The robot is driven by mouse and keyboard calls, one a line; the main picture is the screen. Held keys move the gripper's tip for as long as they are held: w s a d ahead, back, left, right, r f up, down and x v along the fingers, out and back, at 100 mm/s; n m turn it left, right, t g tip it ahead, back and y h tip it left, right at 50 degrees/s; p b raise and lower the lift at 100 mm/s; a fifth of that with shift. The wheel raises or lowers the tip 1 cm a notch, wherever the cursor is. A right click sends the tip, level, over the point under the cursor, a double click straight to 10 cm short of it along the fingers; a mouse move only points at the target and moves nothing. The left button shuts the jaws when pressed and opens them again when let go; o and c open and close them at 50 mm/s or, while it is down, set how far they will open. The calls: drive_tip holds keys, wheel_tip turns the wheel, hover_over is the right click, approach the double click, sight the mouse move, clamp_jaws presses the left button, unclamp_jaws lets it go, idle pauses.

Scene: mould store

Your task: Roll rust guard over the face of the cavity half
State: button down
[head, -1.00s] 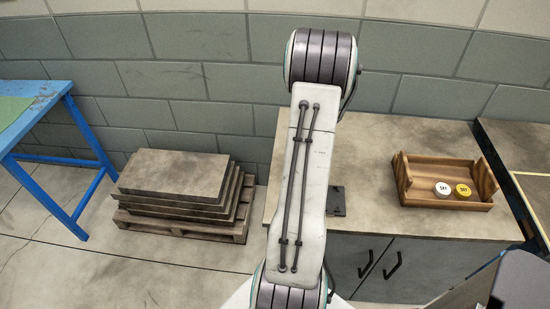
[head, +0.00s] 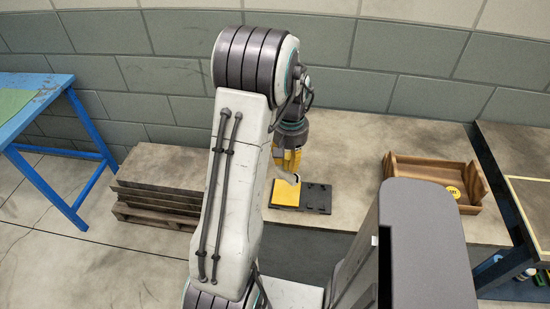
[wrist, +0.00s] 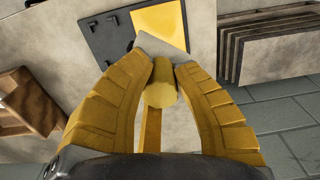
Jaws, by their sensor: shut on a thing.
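My gripper (wrist: 162,72) has yellow fingers and is shut on a tool with a yellow round handle (wrist: 160,95). A pale grey flat piece (wrist: 156,46) shows just beyond the fingertips and seems part of the tool. In the head view my gripper (head: 290,165) is over the counter, above a yellow square (head: 286,193) that sits on or against a dark plate (head: 318,199). The wrist view shows the yellow square (wrist: 160,20) and dark plate (wrist: 112,38) behind the tool. I cannot tell whether the tool touches them, or which thing is the cavity half.
A wooden tray (head: 470,207) with a yellow-lidded pot (head: 453,192) stands on the counter (head: 390,140) to the right. A pallet of stacked slabs (head: 160,170) and a blue table (head: 40,95) are on the left. The counter between plate and tray has free room.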

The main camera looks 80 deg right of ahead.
sight(288, 177)
drive_tip(key=shift+f, duration=0.15)
drive_tip(key=shift+f+b, duration=2.2)
drive_tip(key=shift+f, duration=0.65)
drive_tip(key=shift+a+f+b, duration=0.1)
drive_tip(key=shift+f+b, duration=0.3)
idle(0.4)
drive_tip(key=shift+r, duration=0.1)
drive_tip(key=shift+r+p, duration=2.6)
drive_tip(key=shift+r, duration=0.85)
